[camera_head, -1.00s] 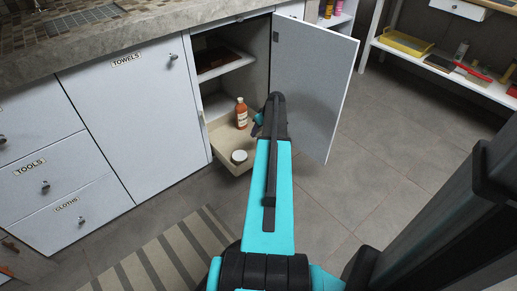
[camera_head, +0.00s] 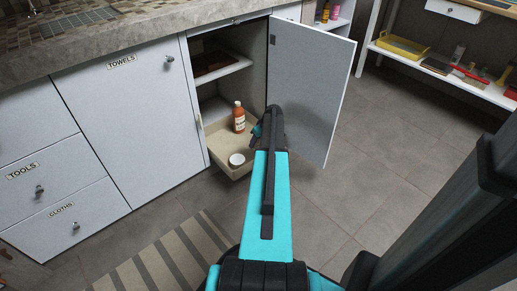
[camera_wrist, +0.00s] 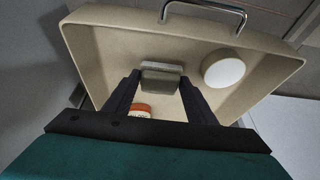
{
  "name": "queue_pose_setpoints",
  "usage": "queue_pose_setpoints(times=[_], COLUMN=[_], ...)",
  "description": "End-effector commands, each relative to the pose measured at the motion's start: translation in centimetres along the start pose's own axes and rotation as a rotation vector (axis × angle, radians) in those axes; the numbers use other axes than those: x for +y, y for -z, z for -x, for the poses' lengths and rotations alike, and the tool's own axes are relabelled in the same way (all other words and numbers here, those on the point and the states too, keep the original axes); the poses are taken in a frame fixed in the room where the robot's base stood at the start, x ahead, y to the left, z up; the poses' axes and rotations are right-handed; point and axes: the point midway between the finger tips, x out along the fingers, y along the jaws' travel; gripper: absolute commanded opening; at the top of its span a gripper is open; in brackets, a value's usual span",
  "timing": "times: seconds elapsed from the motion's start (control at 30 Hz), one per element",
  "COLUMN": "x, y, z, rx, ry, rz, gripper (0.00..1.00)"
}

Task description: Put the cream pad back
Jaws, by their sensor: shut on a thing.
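My gripper (camera_wrist: 160,84) is shut on the cream pad (camera_wrist: 162,80), a small greyish-cream block between the fingertips in the wrist view. It is over the beige pull-out tray (camera_wrist: 112,16); I cannot tell whether the pad touches the tray floor. In the head view the tray (camera_head: 236,174) is out of the lower part of an open cabinet. My arm hides the pad and most of the gripper there.
A round white-topped jar (camera_head: 237,160) and an orange-brown bottle (camera_head: 239,118) stand in the tray. The open cabinet door (camera_head: 312,90) is close to my arm on the right. A shelf (camera_head: 218,69) lies above the tray. Open tiled floor (camera_head: 370,150) is farther right.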

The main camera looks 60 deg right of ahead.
Motion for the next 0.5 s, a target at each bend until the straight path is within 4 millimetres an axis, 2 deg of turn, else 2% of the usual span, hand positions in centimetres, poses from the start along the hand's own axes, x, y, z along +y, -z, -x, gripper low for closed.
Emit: queue_pose_setpoints(times=[0.3,0.5], x=[0.2,0.3], y=[-1.5,-1.9], z=[-3.7,-4.5], rx=[-0.001,0.000], ry=[0.001,0.000], rz=[-0.001,-0.001], gripper=[0.30,0.30])
